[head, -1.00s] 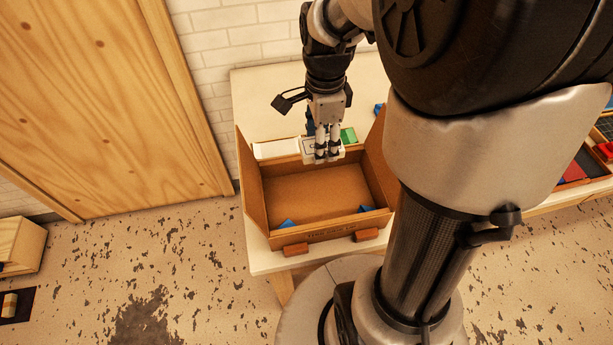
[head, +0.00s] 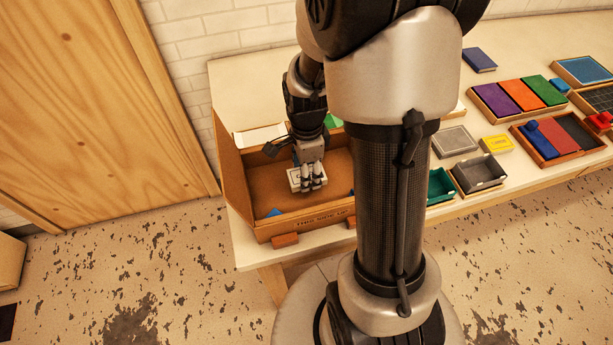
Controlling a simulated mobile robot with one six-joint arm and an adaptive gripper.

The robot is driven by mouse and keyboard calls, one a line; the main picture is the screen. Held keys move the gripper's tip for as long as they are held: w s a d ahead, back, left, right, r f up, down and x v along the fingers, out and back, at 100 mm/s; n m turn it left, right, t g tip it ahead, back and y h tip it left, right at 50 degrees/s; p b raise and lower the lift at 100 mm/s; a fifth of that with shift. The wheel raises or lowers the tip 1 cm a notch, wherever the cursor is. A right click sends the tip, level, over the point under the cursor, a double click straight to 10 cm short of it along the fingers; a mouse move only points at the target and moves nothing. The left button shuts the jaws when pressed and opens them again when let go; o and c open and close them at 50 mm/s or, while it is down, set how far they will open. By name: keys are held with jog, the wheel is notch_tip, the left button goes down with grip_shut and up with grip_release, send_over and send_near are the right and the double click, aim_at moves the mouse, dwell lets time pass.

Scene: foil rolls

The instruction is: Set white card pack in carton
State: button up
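The carton (head: 298,225) is an open brown cardboard box on the table near its front left end. Its right part is hidden behind my arm column. My gripper (head: 314,186) points down inside the carton's outline. It is shut on the white card pack (head: 297,179), which shows on the left and below the fingers. The pack appears to be over the carton floor; I cannot tell whether it touches the floor. A small blue piece (head: 273,213) lies in the carton's front left part.
Two brown blocks stand at the carton's front, one of them here (head: 285,240). To the right, the table holds a tray of coloured packs (head: 517,97), a yellow pack (head: 496,143), a grey bin (head: 479,174) and a green bin (head: 440,186). Bare tabletop (head: 540,50) lies behind.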

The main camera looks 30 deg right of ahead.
jog(key=shift+f, duration=1)
jog(key=shift+f+b, duration=0.25)
jog(key=shift+b, duration=0.1)
jog(key=o, duration=1.1)
jog(key=shift+r, duration=0.1)
jog(key=shift+r, duration=0.1)
